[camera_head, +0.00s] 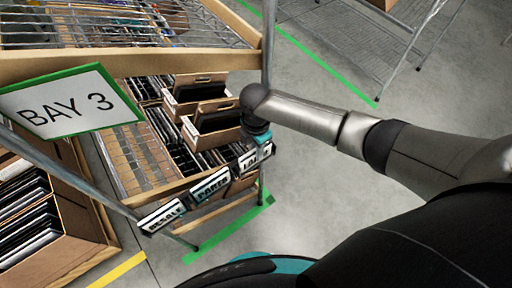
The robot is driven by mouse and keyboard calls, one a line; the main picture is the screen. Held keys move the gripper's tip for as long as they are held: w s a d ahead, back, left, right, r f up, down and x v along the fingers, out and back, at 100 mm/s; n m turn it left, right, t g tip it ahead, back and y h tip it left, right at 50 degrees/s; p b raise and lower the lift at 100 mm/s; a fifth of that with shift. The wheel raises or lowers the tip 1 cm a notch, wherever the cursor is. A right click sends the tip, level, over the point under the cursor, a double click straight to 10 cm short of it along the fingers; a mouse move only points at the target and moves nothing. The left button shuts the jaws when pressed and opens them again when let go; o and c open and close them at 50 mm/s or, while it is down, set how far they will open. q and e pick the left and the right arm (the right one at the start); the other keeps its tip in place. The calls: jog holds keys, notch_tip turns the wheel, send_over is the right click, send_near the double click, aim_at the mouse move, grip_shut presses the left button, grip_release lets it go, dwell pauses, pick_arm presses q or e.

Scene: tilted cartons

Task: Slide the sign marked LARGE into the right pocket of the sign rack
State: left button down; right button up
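The sign rack (178,205) runs along the front edge of the tilted shelf, with signs in a slanting row. The left sign (162,216) looks like SMALL, and the middle one (211,184) looks like PARTS. The white sign at the right end, apparently the LARGE sign (256,157), is small and hard to read. My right gripper (258,140), dark with a teal part, is directly above this sign and seems to meet its top edge. Its fingers are too small and hidden to show their opening. The right pocket is mostly hidden by the sign. My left gripper is out of view.
Open cartons (213,124) stand on the shelf behind the rack. A BAY 3 sign (70,101) and an upper wire shelf (110,25) overhang at the left. Floor is clear at right.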

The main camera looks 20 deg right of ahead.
jog(key=o, duration=0.3)
notch_tip(320, 180, up, 15)
jog(key=p, duration=0.3)
jog(key=shift+r+p, duration=0.15)
jog(key=shift+p, duration=0.2)
dwell(0.3)
